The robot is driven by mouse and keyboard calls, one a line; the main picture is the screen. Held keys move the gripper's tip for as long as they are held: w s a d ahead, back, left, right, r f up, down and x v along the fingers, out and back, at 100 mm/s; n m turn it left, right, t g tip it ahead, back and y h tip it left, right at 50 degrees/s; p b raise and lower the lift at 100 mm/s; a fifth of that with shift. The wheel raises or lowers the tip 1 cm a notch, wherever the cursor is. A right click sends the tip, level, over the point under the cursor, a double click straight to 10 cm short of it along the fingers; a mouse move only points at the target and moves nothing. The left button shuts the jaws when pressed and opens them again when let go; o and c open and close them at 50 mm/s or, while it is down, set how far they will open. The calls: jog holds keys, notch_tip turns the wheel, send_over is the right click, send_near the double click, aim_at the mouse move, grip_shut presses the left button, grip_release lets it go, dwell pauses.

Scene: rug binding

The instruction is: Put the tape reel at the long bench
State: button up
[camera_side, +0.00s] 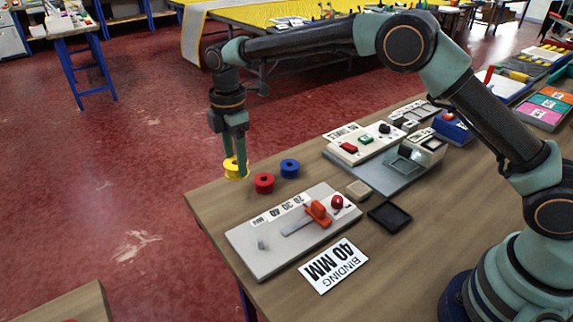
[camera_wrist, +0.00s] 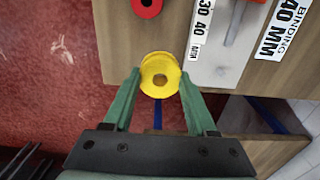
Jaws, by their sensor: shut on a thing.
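My gripper (camera_side: 237,163) points down and is shut on a yellow tape reel (camera_side: 232,173), by the far left edge of the near wooden table (camera_side: 221,195). In the wrist view the yellow reel (camera_wrist: 160,62) sits between the fingertips (camera_wrist: 160,78), its hole facing the camera. The reel overlaps the line between table and red floor there; its height above the table is hard to tell. A red reel (camera_side: 264,183) and a blue reel (camera_side: 290,168) stand on the table close to the right. Which surface is the long bench is not labelled.
A grey-white board (camera_side: 262,240) with an orange slider, a "40 MM" card (camera_side: 334,265), a black tray (camera_side: 390,216) and switch boxes occupy the table. A long yellow-covered table (camera_side: 270,13) stands behind. Another wooden top's corner (camera_side: 75,305) shows at lower left, with red floor between.

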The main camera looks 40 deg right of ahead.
notch_tip(320, 180, down, 11)
jog(key=shift+r, duration=0.15)
dwell(0.4)
jog(key=o, duration=1.4)
jog(key=shift+c, duration=0.2)
